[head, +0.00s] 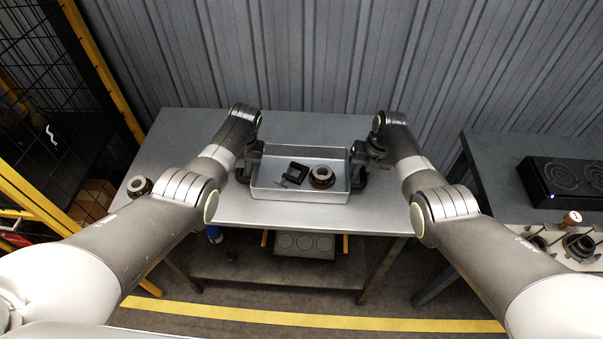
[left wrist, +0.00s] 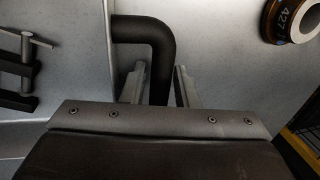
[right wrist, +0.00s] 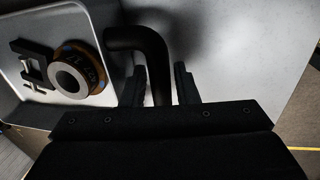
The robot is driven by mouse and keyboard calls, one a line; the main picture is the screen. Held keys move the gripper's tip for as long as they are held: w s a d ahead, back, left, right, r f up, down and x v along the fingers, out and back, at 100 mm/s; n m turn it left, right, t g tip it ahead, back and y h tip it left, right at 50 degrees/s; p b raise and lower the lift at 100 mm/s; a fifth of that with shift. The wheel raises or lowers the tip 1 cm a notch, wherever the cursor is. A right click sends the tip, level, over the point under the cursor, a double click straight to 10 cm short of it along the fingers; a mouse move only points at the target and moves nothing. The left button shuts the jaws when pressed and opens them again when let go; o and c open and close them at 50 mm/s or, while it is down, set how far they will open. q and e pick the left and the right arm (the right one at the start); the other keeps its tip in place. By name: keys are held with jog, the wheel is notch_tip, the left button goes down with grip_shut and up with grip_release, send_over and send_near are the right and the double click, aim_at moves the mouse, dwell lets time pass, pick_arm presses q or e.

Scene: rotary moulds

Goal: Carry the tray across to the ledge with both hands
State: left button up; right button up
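The silver metal tray (head: 300,191) sits on the near middle of the grey table. It holds a black clamp-like part (head: 293,174) and a dark ring with a pale bore and orange band (head: 321,178). My left gripper (left wrist: 160,85) has its fingers on either side of the tray's black left handle (left wrist: 160,50), with a narrow gap showing. My right gripper (right wrist: 160,85) is likewise around the black right handle (right wrist: 150,42), with a gap on one side. Both look open. Finger contact is hidden in the head view.
A similar ring (head: 139,186) stands on the table's left end. At the right, a separate bench (head: 500,165) carries a black two-ring plate unit (head: 565,182) and more round parts. Corrugated wall stands behind; yellow-framed mesh is at left.

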pick_arm(q)
grip_shut()
pick_arm(e)
grip_shut()
